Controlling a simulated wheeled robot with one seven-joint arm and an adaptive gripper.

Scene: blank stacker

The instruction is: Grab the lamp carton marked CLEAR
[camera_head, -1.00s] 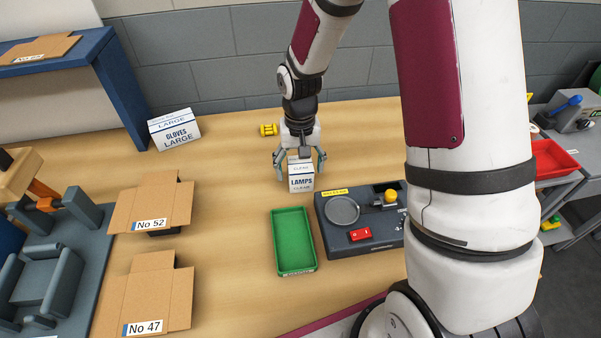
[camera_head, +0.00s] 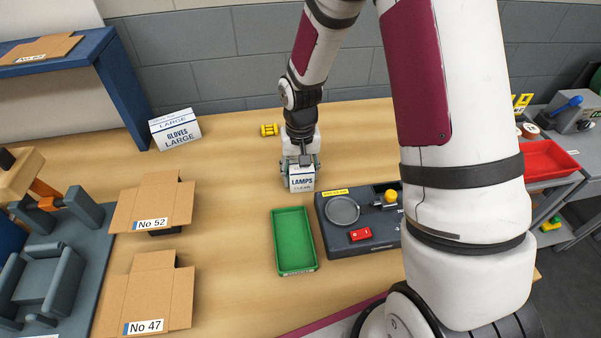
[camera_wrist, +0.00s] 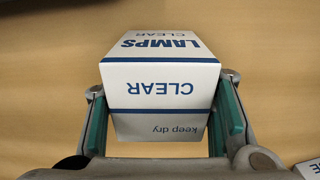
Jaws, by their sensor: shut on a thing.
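The lamp carton (camera_head: 301,182) is a small white box with blue print reading LAMPS. It stands on the wooden bench behind the green tray. In the wrist view the carton (camera_wrist: 160,82) shows LAMPS, CLEAR and "keep dry", upside down. My gripper (camera_head: 300,165) points down over the carton and is shut on it, one finger at each side. The wrist view shows the green-padded fingers of my gripper (camera_wrist: 164,125) against the carton's sides. I cannot tell any gap between the carton's base and the bench.
A green tray (camera_head: 275,243) and a dark scale (camera_head: 327,222) with a red switch lie in front of the carton. A white GLOVES LARGE box (camera_head: 175,131) and a small yellow object (camera_head: 269,130) stand further back. Flat cartons marked No 52 (camera_head: 150,205) and No 47 (camera_head: 150,295) lie left.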

